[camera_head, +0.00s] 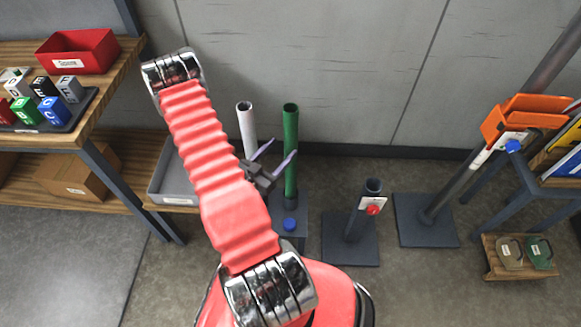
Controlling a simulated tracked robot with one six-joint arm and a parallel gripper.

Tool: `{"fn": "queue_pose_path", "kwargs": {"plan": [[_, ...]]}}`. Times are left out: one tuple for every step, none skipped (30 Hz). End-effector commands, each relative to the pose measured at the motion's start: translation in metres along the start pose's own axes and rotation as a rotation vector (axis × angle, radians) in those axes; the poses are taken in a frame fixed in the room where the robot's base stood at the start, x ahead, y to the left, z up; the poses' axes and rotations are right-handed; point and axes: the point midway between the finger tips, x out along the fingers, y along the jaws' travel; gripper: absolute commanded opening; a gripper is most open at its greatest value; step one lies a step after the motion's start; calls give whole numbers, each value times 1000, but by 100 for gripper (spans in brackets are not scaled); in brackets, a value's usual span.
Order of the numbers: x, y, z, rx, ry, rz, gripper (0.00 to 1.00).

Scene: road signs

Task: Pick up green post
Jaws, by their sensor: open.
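The green post (291,130) stands upright, a hollow tube with an open top. Its lower end meets a dark stand (291,240) with a blue knob, partly hidden by my red arm. My gripper (284,147) is open at about mid-height of the post, its two thin pale fingers pointing up and right. The nearer finger crosses in front of the post in the picture; the other ends just left of it. I cannot tell whether the post is between the fingers or whether they touch it.
A white post (247,128) stands close left of the green one, above a grey bin (172,178). An empty dark stand (352,240) with a red knob is to the right. A wooden shelf (120,85) is left; an orange holder (530,115) is right. The wall is behind.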

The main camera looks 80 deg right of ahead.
Motion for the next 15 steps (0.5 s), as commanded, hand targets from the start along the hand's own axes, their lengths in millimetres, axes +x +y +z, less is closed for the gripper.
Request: {"fn": "queue_pose_path", "kwargs": {"plan": [[6,1,0,1,0,3,59],[8,1,0,1,0,3,59],[12,1,0,0,0,2,59],[13,1,0,0,0,2,59],[15,1,0,0,0,2,59],[17,0,0,0,0,1,59],[18,0,0,0,0,1,59],[18,0,0,0,0,0,59],[18,0,0,0,0,0,59],[18,0,0,0,0,0,59],[18,0,0,0,0,0,59],[18,0,0,0,0,0,59],[18,0,0,0,0,0,59],[18,0,0,0,0,0,59],[18,0,0,0,0,0,59]]}}
